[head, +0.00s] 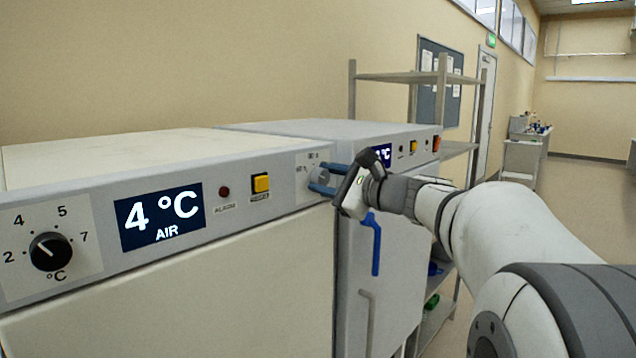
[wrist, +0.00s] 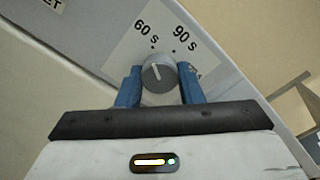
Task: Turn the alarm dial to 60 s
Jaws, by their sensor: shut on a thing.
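The alarm dial (wrist: 161,73) is a round grey knob on a pale label plate on the front panel of the near cabinet. In the wrist view its white pointer line aims up and slightly left, roughly toward the dot by the "60 s" mark. The "90 s" mark is up to the right, and another mark at right is partly hidden by a finger. My gripper (wrist: 159,76) is shut on the dial, one blue finger on each side. In the head view my gripper (head: 326,181) reaches the panel's right end and partly covers the dial (head: 321,175).
The same panel holds a black temperature knob (head: 50,252), a "4 °C AIR" display (head: 160,217), a red alarm lamp (head: 224,192) and a yellow button (head: 261,184). A second cabinet with a blue handle (head: 376,245) stands beyond, near a metal shelf (head: 400,77).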

